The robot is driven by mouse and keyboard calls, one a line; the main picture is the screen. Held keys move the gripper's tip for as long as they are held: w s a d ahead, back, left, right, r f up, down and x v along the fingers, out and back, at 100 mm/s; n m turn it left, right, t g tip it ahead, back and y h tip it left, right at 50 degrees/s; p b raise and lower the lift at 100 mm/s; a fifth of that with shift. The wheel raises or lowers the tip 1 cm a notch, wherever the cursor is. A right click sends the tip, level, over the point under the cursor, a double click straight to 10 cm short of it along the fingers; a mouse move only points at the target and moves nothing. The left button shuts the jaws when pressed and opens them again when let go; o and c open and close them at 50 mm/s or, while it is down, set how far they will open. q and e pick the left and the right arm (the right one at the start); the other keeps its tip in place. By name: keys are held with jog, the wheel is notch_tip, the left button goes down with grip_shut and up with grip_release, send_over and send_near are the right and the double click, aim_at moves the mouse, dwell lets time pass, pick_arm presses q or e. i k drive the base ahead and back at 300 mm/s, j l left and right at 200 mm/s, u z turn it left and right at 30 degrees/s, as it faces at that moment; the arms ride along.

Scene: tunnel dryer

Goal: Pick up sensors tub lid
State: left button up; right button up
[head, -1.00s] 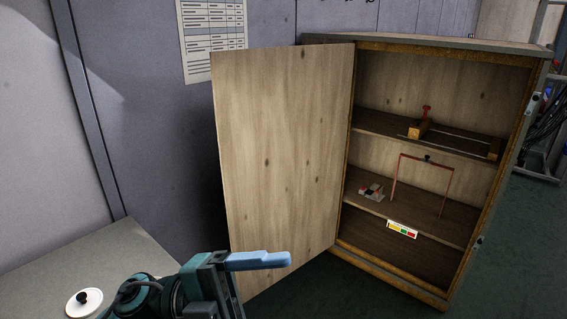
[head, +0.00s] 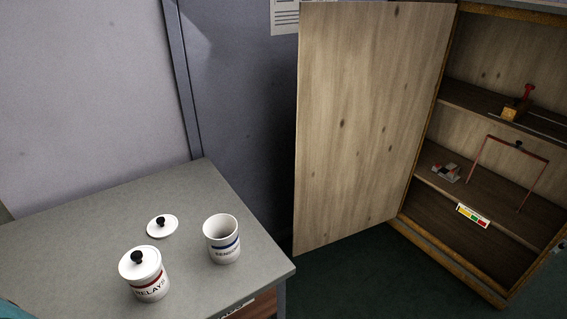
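The sensors tub lid, a white disc with a black knob (head: 162,226), lies flat on the grey table in the head view. It lies left of the open sensors tub (head: 222,240), a white tub with a blue band and partly readable lettering. The lid is apart from the tub. Neither gripper shows. A small teal piece at the lower left corner seems to be part of my arm.
A white relays tub (head: 146,276) with a red band and its lid on stands in front of the loose lid. The grey table (head: 80,225) is clear to the left. An open wooden cabinet door (head: 370,130) and cabinet (head: 450,240) stand at the right.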

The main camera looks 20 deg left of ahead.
aim_at(163, 226)
jog(key=u, duration=1.45)
jog(key=k+j+z, duration=0.1)
jog(key=k+z, duration=0.2)
jog(key=z, duration=0.15)
